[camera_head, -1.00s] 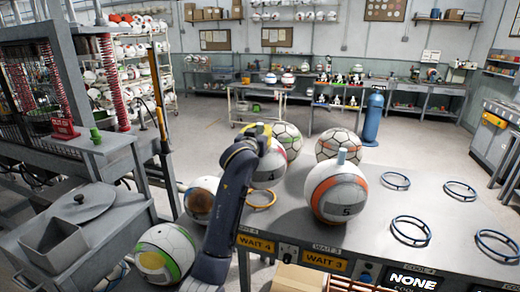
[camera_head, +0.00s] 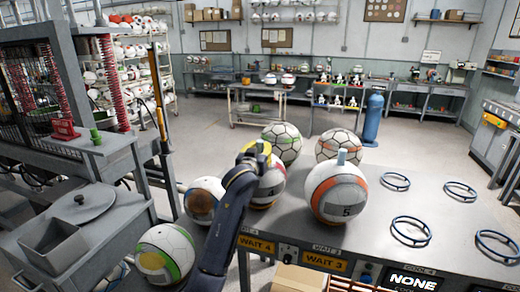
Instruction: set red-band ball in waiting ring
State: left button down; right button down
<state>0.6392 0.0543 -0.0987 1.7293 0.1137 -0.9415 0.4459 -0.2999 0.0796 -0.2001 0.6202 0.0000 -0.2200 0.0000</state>
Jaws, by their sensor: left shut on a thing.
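The white and grey ball with a red band (camera_head: 271,188) is at the table's left end, behind the WAIT 4 label (camera_head: 257,245). My left gripper (camera_head: 257,152) is above it and shut on its top; my arm hides its left side. The ball covers the orange waiting ring, so I cannot tell whether it touches the ring or hovers just over it. A ball with an orange band and a 5 (camera_head: 337,195) stands to its right, behind WAIT 3 (camera_head: 323,262). My right gripper is not in view.
Several blue rings, one of them the near left ring (camera_head: 410,241), lie empty on the table's right. Two patterned balls (camera_head: 283,145) (camera_head: 340,145) are at the back edge. More balls (camera_head: 165,253) (camera_head: 204,199) sit left of my arm, near the press.

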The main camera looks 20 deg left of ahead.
pick_arm(q)
jog(key=shift+f, duration=0.25)
jog(key=c, duration=1.3)
grip_release()
jog(key=shift+r, duration=0.2)
jog(key=shift+s, duration=0.3)
jog(key=s, duration=1.1)
jog(key=shift+s+d+r, duration=0.1)
jog(key=shift+s+d, duration=0.1)
jog(key=shift+d, duration=0.15)
